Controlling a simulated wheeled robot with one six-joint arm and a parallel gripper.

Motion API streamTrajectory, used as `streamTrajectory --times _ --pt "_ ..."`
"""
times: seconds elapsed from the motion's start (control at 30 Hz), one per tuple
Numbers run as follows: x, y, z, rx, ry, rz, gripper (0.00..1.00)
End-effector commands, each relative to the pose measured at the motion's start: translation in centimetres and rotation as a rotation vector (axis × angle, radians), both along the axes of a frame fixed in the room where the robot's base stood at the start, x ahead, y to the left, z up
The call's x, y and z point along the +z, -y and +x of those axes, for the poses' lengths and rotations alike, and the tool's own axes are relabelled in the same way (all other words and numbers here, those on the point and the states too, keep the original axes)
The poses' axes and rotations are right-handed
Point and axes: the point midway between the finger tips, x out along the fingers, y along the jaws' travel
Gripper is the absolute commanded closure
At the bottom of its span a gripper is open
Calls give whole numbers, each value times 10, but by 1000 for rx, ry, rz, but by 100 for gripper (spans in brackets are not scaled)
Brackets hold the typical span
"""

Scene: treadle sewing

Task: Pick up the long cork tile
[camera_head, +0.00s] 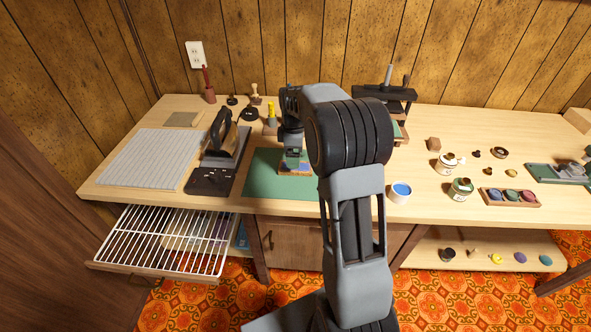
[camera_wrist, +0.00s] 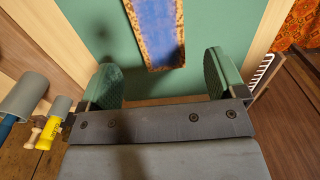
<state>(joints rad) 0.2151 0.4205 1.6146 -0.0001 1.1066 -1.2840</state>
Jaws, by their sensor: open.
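A long strip with a speckled cork-brown rim and a blue face lies on the green mat (camera_head: 259,185); I take it for the long cork tile (camera_wrist: 155,32). In the wrist view it runs out of the top edge, so its far end is hidden. My gripper (camera_wrist: 165,78) is open, with its two green-padded fingers wide apart. The tile's near end lies between and ahead of the fingers, with no contact visible. In the head view my gripper (camera_head: 293,163) is over the mat, and blue and brown pieces show around it, partly hidden.
A black iron (camera_head: 222,135) stands left of the mat, beside a grey ribbed pad (camera_head: 150,158). A wire rack (camera_head: 165,240) juts out below.

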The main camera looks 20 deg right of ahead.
Motion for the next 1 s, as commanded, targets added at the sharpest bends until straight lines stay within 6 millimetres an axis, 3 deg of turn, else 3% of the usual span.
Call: streamTrajectory --times 0.4,0.77,1.0 --pt "-47 4 -3 0 -1 0 11" --pt "-53 3 -3 -1 0 0 11" --pt "-52 3 -3 -1 0 0 34"
